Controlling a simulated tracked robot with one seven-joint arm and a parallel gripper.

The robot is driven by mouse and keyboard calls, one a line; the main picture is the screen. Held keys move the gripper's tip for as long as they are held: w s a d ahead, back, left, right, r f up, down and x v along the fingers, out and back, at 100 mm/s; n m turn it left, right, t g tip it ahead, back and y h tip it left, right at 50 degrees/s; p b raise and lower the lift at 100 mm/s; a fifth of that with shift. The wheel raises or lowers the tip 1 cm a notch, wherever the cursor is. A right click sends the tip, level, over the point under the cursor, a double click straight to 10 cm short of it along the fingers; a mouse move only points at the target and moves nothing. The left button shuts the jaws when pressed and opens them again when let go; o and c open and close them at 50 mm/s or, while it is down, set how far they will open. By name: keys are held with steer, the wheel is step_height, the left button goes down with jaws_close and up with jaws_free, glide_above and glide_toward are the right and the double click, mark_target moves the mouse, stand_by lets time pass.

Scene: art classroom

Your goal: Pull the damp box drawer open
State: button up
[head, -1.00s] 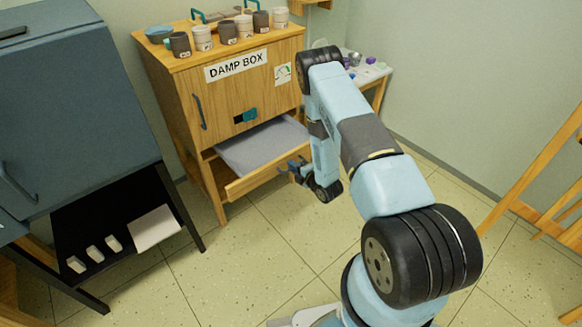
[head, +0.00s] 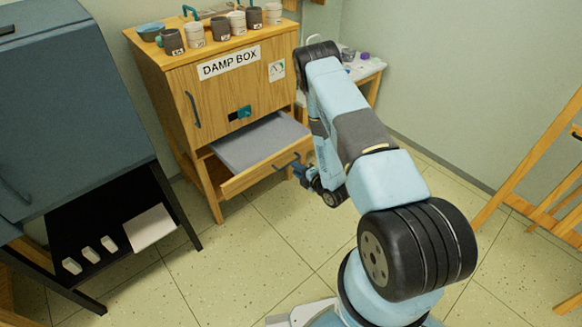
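The damp box (head: 172,85) is a wooden cabinet with a "DAMP BOX" label. Its wooden drawer (head: 250,180), low in the cabinet, is pulled out and shows a grey inside. The drawer's dark blue handle (head: 284,161) is on the front panel, towards its right side. My gripper (head: 299,171) is just in front of the handle's right end. The handle's left part shows clear of it. Whether they touch is hard to see. The fingers are small and dark, so their opening cannot be made out.
Several cups (head: 221,28) stand on the box's top. A dark metal cabinet (head: 70,110) on a black stand is at the left. A small side table (head: 368,72) stands behind my arm. A wooden easel (head: 530,165) is at the right. The floor (head: 250,265) before the drawer is clear.

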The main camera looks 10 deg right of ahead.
steer(key=v, duration=0.8)
steer(key=shift+f, duration=0.1)
steer(key=w+d+r+m+g+h, duration=0.1)
steer(key=w+r+m+h, duration=0.1)
steer(key=w+r, duration=0.5)
steer(key=w+d+r+m+h, duration=0.1)
steer(key=w+r+m+h, duration=0.3)
steer(key=r, duration=0.6)
step_height(320, 180, up, 19)
steer(key=s+d+m+g+h, duration=0.1)
steer(key=d+m+g, duration=0.1)
steer(key=m, duration=0.3)
steer(key=s+r+m+g+h, duration=0.15)
steer(key=s+r+m, duration=0.55)
steer(key=s+r, duration=0.75)
steer(key=s+a+r+m+g, duration=0.1)
steer(key=s+r+m, duration=0.2)
steer(key=s, duration=0.8)
steer(key=s+a+r+m+g, duration=0.2)
steer(key=s+r, duration=0.2)
steer(key=s, duration=0.7)
steer(key=shift+a+m+y, duration=0.25)
steer(key=shift+m+y, duration=0.15)
steer(key=shift+y, duration=0.05)
